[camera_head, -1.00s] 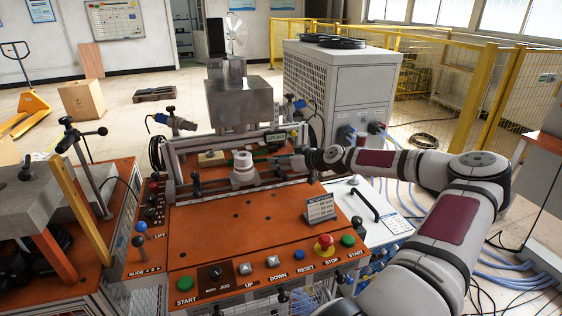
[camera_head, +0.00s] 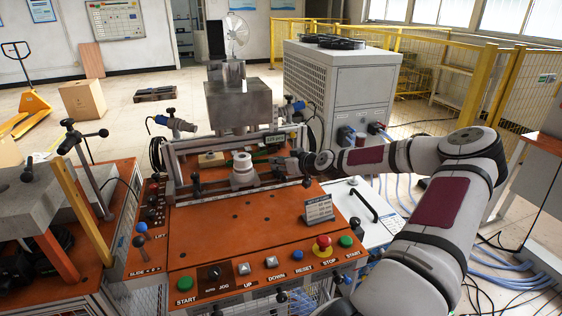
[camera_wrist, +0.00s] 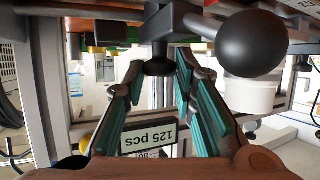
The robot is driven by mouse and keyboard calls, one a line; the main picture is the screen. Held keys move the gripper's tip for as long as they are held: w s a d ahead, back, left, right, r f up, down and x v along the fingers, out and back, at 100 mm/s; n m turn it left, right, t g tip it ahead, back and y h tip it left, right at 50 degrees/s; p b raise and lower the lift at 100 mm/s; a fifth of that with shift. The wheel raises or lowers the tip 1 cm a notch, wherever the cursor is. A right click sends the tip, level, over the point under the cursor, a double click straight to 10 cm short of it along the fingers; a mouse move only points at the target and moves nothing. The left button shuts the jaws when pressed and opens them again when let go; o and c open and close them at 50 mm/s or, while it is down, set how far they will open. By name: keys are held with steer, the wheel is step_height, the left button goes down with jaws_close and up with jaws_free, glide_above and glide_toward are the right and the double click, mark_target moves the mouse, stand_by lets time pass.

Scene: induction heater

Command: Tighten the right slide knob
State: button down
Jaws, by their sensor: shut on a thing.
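The right slide knob (camera_wrist: 158,67) is black, with a round collar, and shows at the top middle of the wrist view. My gripper (camera_wrist: 159,72) has its teal-padded fingers on either side of the knob's collar and is shut on it. In the head view my gripper (camera_head: 280,164) reaches in from the right, just right of a pale round part (camera_head: 243,170) on the orange machine (camera_head: 235,238). The knob is too small and covered to make out clearly there.
A large black ball handle (camera_wrist: 250,45) is close to my right finger in the wrist view, before a white cup-shaped part (camera_wrist: 250,96). A counter display (camera_wrist: 150,139) reads 125 pcs upside down. A small sign (camera_head: 318,208) stands on the machine top.

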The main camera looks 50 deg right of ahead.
steer(key=shift+w+a+r+m+g+h, duration=0.1)
steer(key=shift+a+m+g+h, duration=0.1)
steer(key=shift+m+h, duration=0.4)
steer(key=shift+a+m+g+h, duration=0.1)
steer(key=shift+m+g+h, duration=0.1)
steer(key=shift+m+h, duration=0.35)
steer(key=m+h, duration=0.1)
steer(key=m+g+h, duration=0.1)
steer(key=h, duration=0.1)
steer(key=shift+w+a+b, duration=0.2)
steer(key=shift+b, duration=0.15)
steer(key=m+g+h+b, duration=0.2)
steer(key=m, duration=0.1)
steer(key=shift+w+h, duration=0.1)
steer(key=shift+h, duration=0.15)
steer(key=shift+m+g+h+b, duration=0.4)
steer(key=shift+m+g+b, duration=0.35)
steer(key=shift+b, duration=0.2)
steer(key=c, duration=1.4)
jaws_free()
steer(key=shift+o, duration=0.2)
